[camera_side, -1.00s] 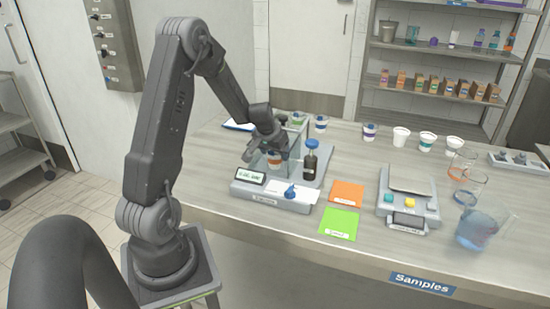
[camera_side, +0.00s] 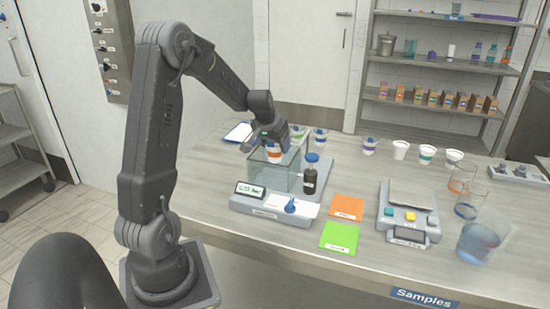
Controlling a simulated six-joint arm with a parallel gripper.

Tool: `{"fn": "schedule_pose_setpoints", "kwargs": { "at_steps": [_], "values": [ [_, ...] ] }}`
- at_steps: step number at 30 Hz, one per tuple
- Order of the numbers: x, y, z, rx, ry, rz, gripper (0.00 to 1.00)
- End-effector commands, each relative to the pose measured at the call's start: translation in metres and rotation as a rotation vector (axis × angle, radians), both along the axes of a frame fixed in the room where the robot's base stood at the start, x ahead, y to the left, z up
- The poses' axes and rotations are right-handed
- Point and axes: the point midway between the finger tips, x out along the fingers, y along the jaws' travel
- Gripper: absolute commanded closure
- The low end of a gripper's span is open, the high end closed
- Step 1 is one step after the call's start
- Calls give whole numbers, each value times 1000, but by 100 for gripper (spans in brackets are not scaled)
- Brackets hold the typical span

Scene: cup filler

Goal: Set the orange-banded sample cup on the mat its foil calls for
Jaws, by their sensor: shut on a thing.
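My gripper (camera_side: 265,138) is shut on the orange-banded sample cup (camera_side: 275,153) and holds it upright at the top of the clear-walled chamber (camera_side: 273,178) of the filler. The cup's white body and orange band show; its foil cannot be read from here. The orange mat (camera_side: 347,207) lies on the table right of the filler, with a small white label. The green mat (camera_side: 341,238) lies just in front of it, also labelled. Both mats are bare.
A dark bottle with a blue cap (camera_side: 311,174) stands beside the chamber. The filler base (camera_side: 271,208) has a display. Several cups (camera_side: 399,150) stand along the back.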

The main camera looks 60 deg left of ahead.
Motion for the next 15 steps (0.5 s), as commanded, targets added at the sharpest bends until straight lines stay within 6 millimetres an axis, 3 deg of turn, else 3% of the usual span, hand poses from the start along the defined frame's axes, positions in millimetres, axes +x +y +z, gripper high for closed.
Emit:
{"fn": "schedule_pose_setpoints", "kwargs": {
  "at_steps": [15],
  "values": [
    [0,0,65,2,-2,-1,59]
  ]
}}
